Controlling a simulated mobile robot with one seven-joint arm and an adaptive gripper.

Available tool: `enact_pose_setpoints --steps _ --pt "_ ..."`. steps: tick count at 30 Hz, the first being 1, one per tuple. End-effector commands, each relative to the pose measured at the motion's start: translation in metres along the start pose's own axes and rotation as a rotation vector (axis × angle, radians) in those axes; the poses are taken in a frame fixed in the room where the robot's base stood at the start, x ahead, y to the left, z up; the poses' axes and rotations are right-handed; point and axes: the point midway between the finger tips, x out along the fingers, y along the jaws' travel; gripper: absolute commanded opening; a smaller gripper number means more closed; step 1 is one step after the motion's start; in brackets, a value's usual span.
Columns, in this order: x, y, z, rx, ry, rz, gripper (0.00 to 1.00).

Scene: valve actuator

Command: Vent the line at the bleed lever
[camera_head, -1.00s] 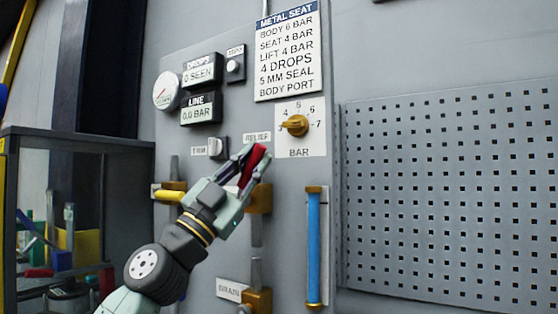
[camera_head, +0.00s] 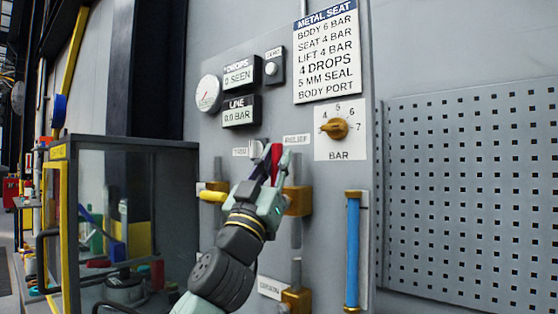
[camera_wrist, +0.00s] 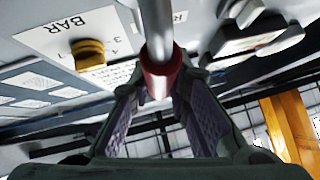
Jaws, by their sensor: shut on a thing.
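The red-gripped bleed lever (camera_head: 276,160) stands nearly upright in front of the grey panel in the head view. My gripper (camera_head: 268,178) is shut on its red end. In the wrist view a metal rod ends in the red grip (camera_wrist: 160,76), held between my two fingers (camera_wrist: 160,100). The lever's pivot is hidden behind my gripper. The LINE display (camera_head: 239,111) reads 0.0 BAR. The DROPS display (camera_head: 241,73) reads 0 SEEN. A round gauge (camera_head: 208,93) is left of them.
A yellow-brass knob (camera_head: 334,128) sits on the BAR dial, right of my gripper. Below it is a blue vertical tube (camera_head: 353,250). A yellow handle (camera_head: 213,196) sticks out left of my gripper. A glass-sided cabinet (camera_head: 135,210) stands at left; a perforated board (camera_head: 470,190) is at right.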

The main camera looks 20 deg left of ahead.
Motion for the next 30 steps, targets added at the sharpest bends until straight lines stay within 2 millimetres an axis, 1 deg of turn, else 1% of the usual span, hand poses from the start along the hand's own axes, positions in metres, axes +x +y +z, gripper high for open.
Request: enact_pose_setpoints --steps 11,12,20,30 --pt "0.0004 -0.0021 -0.0001 0.001 -0.001 -0.006 0.0" --pt "0.0004 -0.0022 0.0 0.001 -0.001 -0.006 0.2" --pt "0.0002 -0.0012 0.0 0.0 -0.001 -0.003 0.37" --pt "-0.0019 -0.0007 0.0002 -0.001 0.0 -0.002 0.38"
